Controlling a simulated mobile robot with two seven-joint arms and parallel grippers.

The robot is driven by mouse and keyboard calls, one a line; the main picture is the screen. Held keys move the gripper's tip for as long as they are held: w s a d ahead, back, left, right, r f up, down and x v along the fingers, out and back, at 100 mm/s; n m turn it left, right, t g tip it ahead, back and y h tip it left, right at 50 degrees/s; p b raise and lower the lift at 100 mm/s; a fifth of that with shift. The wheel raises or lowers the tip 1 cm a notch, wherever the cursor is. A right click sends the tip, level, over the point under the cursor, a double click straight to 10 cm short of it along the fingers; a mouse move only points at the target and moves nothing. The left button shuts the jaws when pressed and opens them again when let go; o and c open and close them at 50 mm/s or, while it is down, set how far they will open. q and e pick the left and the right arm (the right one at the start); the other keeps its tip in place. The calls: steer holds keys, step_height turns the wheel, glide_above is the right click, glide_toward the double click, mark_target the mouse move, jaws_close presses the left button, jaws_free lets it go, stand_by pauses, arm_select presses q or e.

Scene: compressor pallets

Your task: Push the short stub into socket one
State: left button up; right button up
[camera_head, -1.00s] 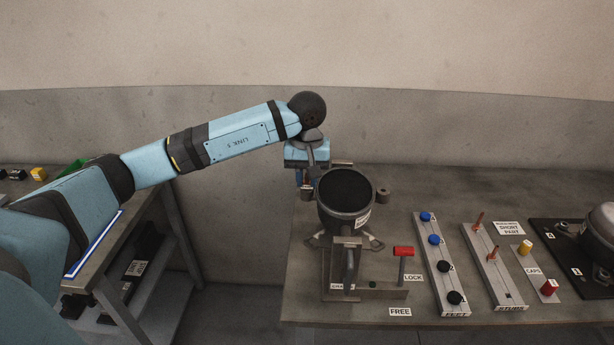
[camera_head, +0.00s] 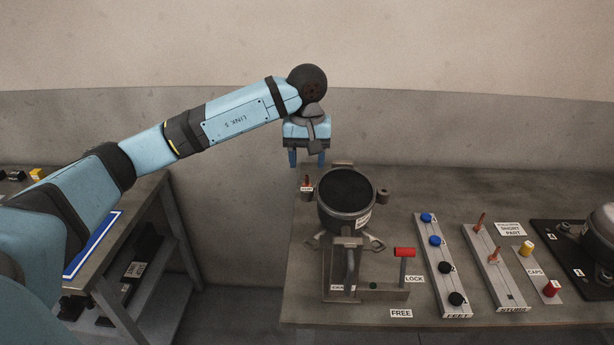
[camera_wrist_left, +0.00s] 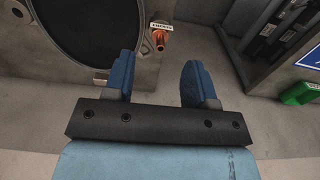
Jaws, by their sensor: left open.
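The dark compressor (camera_head: 346,205) stands upright in a grey clamp fixture on the bench. A copper stub (camera_head: 307,180) stands upright at a socket on its left side, above a small white label. The stub also shows in the left wrist view (camera_wrist_left: 160,39), seated in a ring beside the compressor; how deep it sits I cannot tell. My left gripper (camera_head: 307,165) is open and empty, above the stub and apart from it. In the left wrist view the blue fingers (camera_wrist_left: 158,72) have only bare space between them. My right gripper is not in view.
A stub rack (camera_head: 487,262) holds two copper stubs. Beside it are a strip with blue and black plugs (camera_head: 434,285), a caps plate (camera_head: 540,275) and a short-part label (camera_head: 510,229). A red-handled lever (camera_head: 404,253) stands right of the fixture. A second bench (camera_head: 125,240) is at left.

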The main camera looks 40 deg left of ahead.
mark_target(307, 177)
arm_select(q)
step_height(307, 177, up, 8)
steer(key=shift+r, duration=0.15)
stand_by(0.6)
